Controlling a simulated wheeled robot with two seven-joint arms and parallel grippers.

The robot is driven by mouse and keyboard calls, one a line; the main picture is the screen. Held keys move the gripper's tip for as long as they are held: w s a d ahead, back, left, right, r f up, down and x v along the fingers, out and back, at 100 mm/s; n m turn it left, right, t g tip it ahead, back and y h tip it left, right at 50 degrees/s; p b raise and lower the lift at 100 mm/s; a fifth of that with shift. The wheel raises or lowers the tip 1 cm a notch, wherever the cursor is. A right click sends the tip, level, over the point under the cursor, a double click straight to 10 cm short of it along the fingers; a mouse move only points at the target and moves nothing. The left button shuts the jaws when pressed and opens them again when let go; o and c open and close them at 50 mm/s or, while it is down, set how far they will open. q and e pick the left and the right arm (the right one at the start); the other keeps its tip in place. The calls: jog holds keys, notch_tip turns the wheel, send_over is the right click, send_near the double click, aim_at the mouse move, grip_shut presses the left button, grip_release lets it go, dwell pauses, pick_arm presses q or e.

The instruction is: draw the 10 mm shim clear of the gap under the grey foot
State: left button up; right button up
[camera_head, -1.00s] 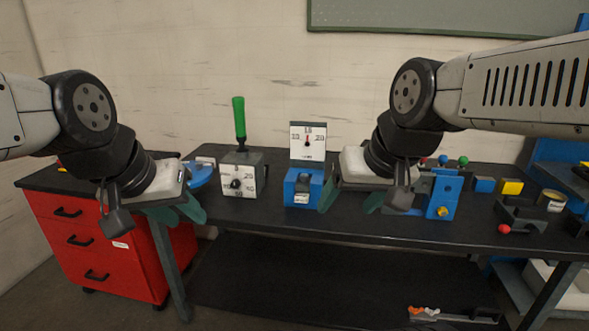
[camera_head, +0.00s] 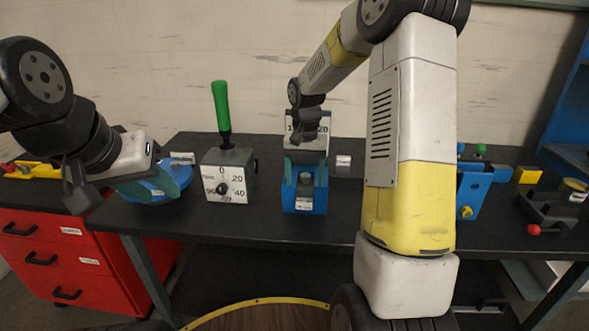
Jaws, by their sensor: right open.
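The blue block (camera_head: 303,206) stands on the black bench, in front of a white dial plate (camera_head: 322,130). A dark grey piece (camera_head: 305,181), which looks like the foot, sits inside its recess. I cannot make out the shim or the gap under the foot. My right gripper (camera_head: 306,152) is over the block, pointing down. It is open, its wrist covering part of the dial and its fingers hard to tell apart from the block.
A grey box (camera_head: 228,180) with a dial and a green lever stands left of the block. A small labelled grey block (camera_head: 342,165) is close to its right. My right forearm hides the bench further right. A blue stand (camera_head: 473,190) and a red-knobbed fixture (camera_head: 550,212) are beyond it.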

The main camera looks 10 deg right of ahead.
aim_at(304, 201)
notch_tip(304, 201, down, 8)
jog(key=shift+r, duration=0.2)
jog(key=shift+c, duration=0.4)
grip_shut()
